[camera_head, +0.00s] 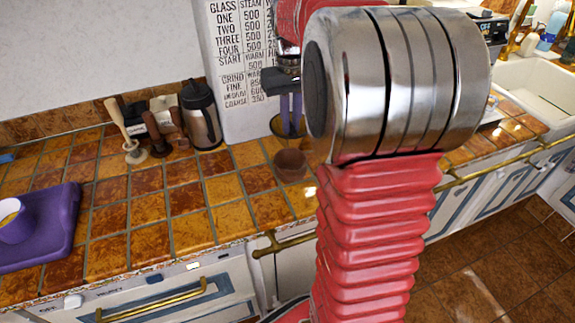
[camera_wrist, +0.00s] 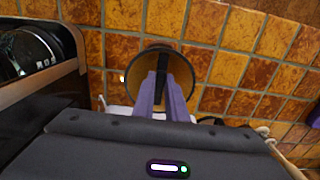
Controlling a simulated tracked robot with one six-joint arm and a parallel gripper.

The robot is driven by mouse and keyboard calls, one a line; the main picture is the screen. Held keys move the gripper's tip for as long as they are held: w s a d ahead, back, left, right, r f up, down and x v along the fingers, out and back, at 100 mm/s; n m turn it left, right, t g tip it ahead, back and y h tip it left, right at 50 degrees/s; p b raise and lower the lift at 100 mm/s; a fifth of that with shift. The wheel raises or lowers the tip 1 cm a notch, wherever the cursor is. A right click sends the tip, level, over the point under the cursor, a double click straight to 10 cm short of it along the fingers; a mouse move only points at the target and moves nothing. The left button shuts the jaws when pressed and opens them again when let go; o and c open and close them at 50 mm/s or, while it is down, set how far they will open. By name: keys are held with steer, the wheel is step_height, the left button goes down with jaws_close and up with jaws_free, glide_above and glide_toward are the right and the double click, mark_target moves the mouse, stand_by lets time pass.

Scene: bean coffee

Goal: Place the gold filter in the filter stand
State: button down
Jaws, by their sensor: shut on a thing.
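My gripper (camera_head: 289,128) hangs over the far side of the tiled counter, its purple fingers pointing down; they also show in the wrist view (camera_wrist: 164,82). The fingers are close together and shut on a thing. A round, dark-rimmed piece with a gold-brown inside, seemingly the gold filter (camera_wrist: 190,68), surrounds the fingertips in the wrist view. In the head view only a dark curved edge shows around the fingers. I cannot make out the filter stand for certain. A small brown cup (camera_head: 291,166) stands on the counter just in front of the gripper.
A steel flask (camera_head: 200,118), a wooden-handled tool (camera_head: 125,130) and dark items stand against the wall. A purple tray (camera_head: 55,235) with a purple cup (camera_head: 15,222) lies at left. A dark machine (camera_wrist: 35,65) is close at left in the wrist view. The middle counter is clear.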

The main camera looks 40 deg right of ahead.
stand_by(0.3)
glide_above(291, 169)
steer(key=shift+w+f, duration=0.1)
steer(key=shift+f, duration=3)
steer(key=shift+f, duration=1.85)
steer(key=shift+f, duration=0.1)
steer(key=c, duration=1.8)
jaws_free()
steer(key=shift+o, duration=0.2)
step_height(291, 169, up, 12)
steer(key=shift+r, duration=0.1)
